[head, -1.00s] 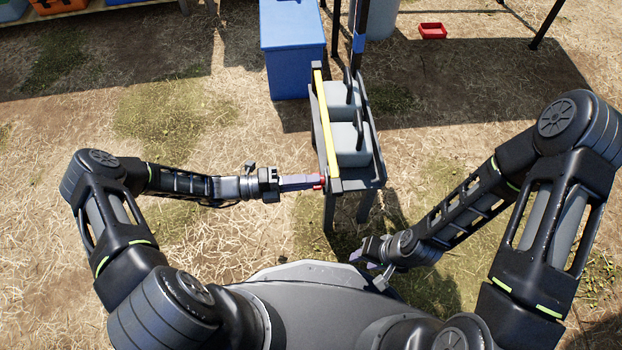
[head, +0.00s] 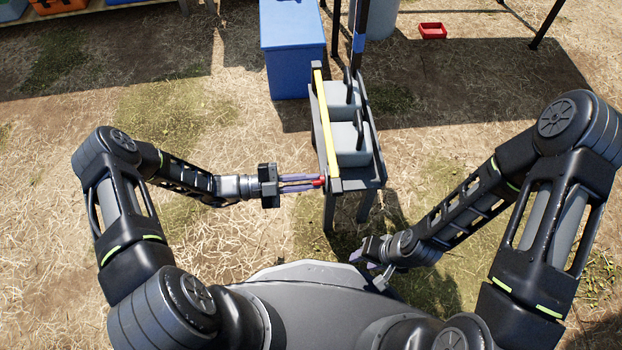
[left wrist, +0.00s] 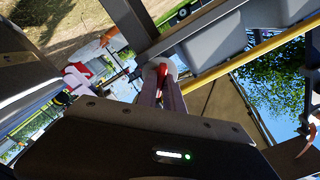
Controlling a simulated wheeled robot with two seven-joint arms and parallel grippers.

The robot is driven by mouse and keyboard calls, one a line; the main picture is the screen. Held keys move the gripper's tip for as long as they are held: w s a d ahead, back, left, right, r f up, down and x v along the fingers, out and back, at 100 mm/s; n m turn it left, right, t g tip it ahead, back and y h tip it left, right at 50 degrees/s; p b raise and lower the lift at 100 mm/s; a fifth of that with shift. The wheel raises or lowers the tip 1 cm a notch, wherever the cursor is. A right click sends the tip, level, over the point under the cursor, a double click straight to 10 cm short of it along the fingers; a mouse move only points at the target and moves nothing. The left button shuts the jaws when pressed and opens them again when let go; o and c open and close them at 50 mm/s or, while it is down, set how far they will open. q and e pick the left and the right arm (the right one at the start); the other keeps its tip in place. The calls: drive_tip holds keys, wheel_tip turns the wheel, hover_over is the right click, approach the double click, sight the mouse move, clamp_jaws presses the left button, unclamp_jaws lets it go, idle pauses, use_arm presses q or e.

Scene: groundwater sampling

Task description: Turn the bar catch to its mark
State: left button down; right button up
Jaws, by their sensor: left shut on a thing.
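The red bar catch (head: 319,182) sits at the near left corner of the grey stand, at the near end of the yellow bar (head: 325,125). It also shows in the left wrist view (left wrist: 162,76). My left gripper (head: 318,182) is shut on the catch, its two pale fingers on either side of it. The catch's mark cannot be made out.
The grey stand (head: 377,178) holds two grey containers (head: 352,145) behind the bar. A blue box (head: 291,50) stands behind it to the left. A red tray (head: 432,30) lies far right.

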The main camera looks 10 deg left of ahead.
use_arm(q)
drive_tip(key=n, duration=0.4)
drive_tip(key=shift+n, duration=0.8)
drive_tip(key=shift+s+d, duration=0.1)
drive_tip(key=shift+s, duration=0.05)
drive_tip(key=shift+n, duration=0.5)
drive_tip(key=c, duration=1.4)
unclamp_jaws()
